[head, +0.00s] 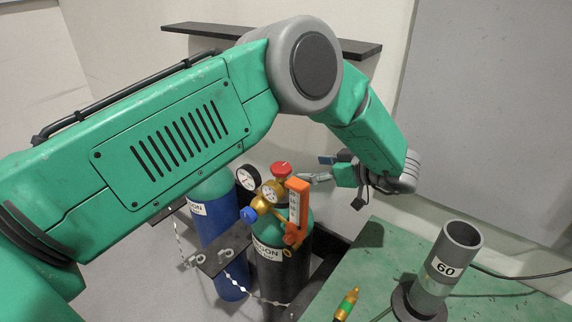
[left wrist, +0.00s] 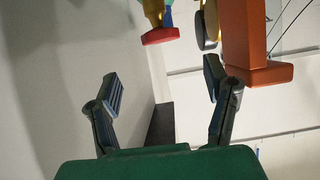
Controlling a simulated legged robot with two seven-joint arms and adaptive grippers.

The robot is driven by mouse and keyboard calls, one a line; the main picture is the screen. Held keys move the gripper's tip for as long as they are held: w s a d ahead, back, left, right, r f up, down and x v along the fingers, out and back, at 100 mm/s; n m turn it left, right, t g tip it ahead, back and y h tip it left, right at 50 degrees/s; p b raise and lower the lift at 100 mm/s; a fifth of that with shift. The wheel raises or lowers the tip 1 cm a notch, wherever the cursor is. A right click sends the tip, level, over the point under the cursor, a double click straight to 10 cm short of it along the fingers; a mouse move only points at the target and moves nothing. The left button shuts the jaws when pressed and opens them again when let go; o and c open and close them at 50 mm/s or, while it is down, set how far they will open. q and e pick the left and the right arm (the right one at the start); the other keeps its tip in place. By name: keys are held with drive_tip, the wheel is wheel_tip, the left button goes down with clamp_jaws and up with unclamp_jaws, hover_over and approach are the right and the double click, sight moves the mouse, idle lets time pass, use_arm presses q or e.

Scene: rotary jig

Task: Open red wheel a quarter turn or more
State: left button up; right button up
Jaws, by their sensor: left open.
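The red wheel (head: 282,169) sits on top of the brass regulator (head: 262,203) of the black argon cylinder (head: 283,270). In the left wrist view the red wheel (left wrist: 160,36) shows edge-on, beyond the fingertips and roughly midway between them. My left gripper (head: 319,168) reaches in from the right of the wheel, its fingers pointing left toward it. In the left wrist view the gripper (left wrist: 164,84) is open and empty, with a gap to the wheel. My right gripper is in neither view.
An orange flowmeter (head: 298,212) stands close beside the wheel; in the left wrist view its orange body (left wrist: 247,45) is near the right finger. Two gauges (head: 248,177) and a blue knob (head: 248,214) are left of it. A green bench (head: 400,255) holds a grey tube (head: 445,262).

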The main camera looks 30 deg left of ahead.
sight(283, 167)
use_arm(q)
drive_tip(key=p+x, duration=0.2)
drive_tip(key=x, duration=0.7)
drive_tip(key=shift+a, duration=0.4)
drive_tip(key=shift+a+f, duration=0.25)
drive_tip(key=shift+a, duration=0.05)
drive_tip(key=shift+w+a+f, duration=0.1)
drive_tip(key=shift+w+a, duration=0.05)
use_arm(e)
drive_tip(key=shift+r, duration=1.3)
use_arm(q)
drive_tip(key=shift+a, duration=0.1)
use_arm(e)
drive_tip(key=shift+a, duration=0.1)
